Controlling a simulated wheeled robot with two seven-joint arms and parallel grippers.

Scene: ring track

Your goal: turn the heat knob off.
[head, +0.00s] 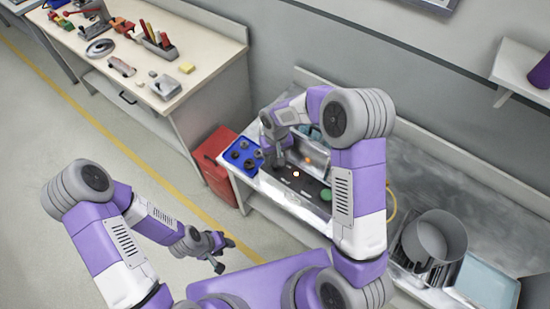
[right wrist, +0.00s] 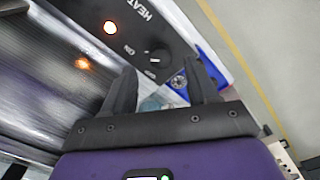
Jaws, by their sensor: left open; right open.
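The heat knob (right wrist: 155,59) is a dark round knob with a light mark on a black panel (right wrist: 128,24) lettered HEAT and ON, seen in the right wrist view. A lamp (right wrist: 110,27) glows beside it on the panel. My right gripper (right wrist: 160,68) is open, its fingertips to either side of the knob; whether they touch it I cannot tell. In the head view my right gripper (head: 278,157) is over the machine (head: 310,201), partly hidden by its own arm, and the knob cannot be made out. My left gripper (head: 219,252) is open and empty, low over the floor.
A blue tray (head: 254,171) with dark round parts lies left of the machine, beside a red cabinet (head: 213,165). A grey pot (head: 435,238) and a pale blue tray (head: 487,284) stand at right. A tool bench (head: 205,62) is at the upper left.

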